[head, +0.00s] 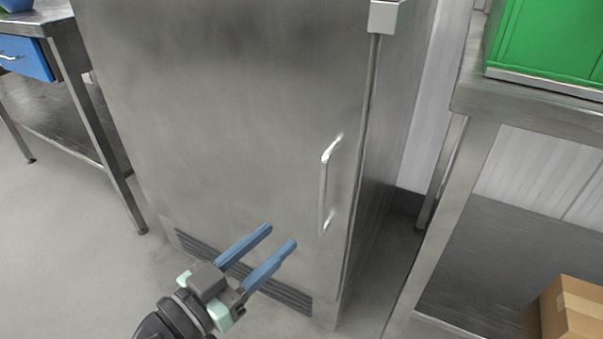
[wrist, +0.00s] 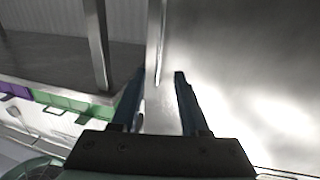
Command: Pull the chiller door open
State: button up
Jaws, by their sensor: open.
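The chiller door (head: 230,120) is a large brushed steel panel in the middle of the head view, and it looks closed. Its handle (head: 325,185) is an upright steel bar near the door's right edge. My gripper (head: 282,236) is open and empty, with two blue fingers pointing up and right. In the head view it is below and left of the handle, apart from it. The wrist view shows the open fingers (wrist: 160,75) with bright steel to their right. I cannot tell the handle clearly in the wrist view.
A steel table (head: 475,105) stands close on the right, with a green box (head: 550,40) on top and a cardboard box (head: 572,308) on its lower shelf. Another steel table (head: 85,95) with a blue drawer stands left. Floor (head: 60,230) is clear at the left front.

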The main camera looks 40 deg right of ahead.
aim_at(320, 201)
jog(key=d+b, duration=0.1)
jog(key=d, duration=0.3)
jog(key=w+d+b, duration=0.1)
jog(key=d, duration=0.3)
jog(key=w+d+b, duration=0.1)
jog(key=d, duration=0.3)
jog(key=shift+w+d+b, duration=0.15)
jog(key=shift+d+b, duration=0.05)
jog(key=shift+b, duration=0.2)
grip_shut()
dwell(0.8)
